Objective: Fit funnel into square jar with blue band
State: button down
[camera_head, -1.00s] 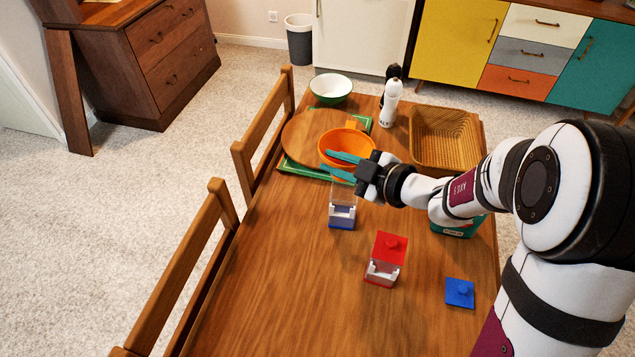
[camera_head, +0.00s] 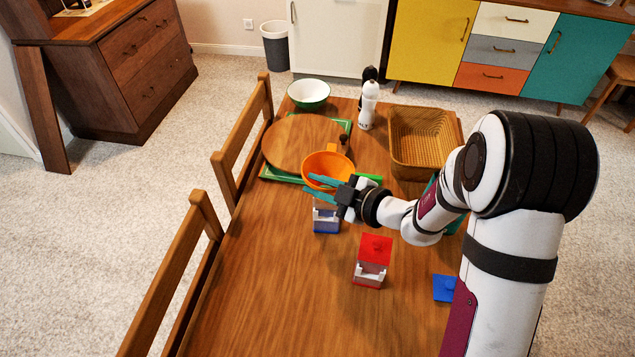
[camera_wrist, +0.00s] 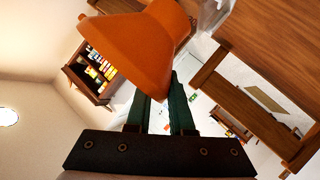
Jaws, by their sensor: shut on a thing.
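My gripper (camera_head: 322,187) is shut on the orange funnel (camera_head: 327,164), with the teal fingers at its near side. The funnel's wide mouth faces up in the head view. In the wrist view the funnel (camera_wrist: 135,45) is large, just beyond the fingers (camera_wrist: 162,112). The square jar with the blue band (camera_head: 326,220) stands on the table beneath the gripper and funnel. Its upper part is partly covered by the gripper and funnel. Whether the spout touches the jar's opening is hidden.
A red-banded jar with a red lid (camera_head: 372,258) stands nearer, and a blue lid (camera_head: 445,288) lies right of it. Behind are a round wooden board (camera_head: 290,145), a green bowl (camera_head: 309,95), a white mill (camera_head: 369,106) and a wicker basket (camera_head: 422,143). The table's left front is clear.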

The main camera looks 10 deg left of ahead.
jog(key=shift+d+r, duration=0.2)
jog(key=shift+d, duration=0.05)
dwell(0.3)
jog(key=shift+f, duration=1.55)
dwell(1.8)
jog(key=shift+c, duration=2)
grip_release()
jog(key=shift+r, duration=0.1)
jog(key=shift+r, duration=2.95)
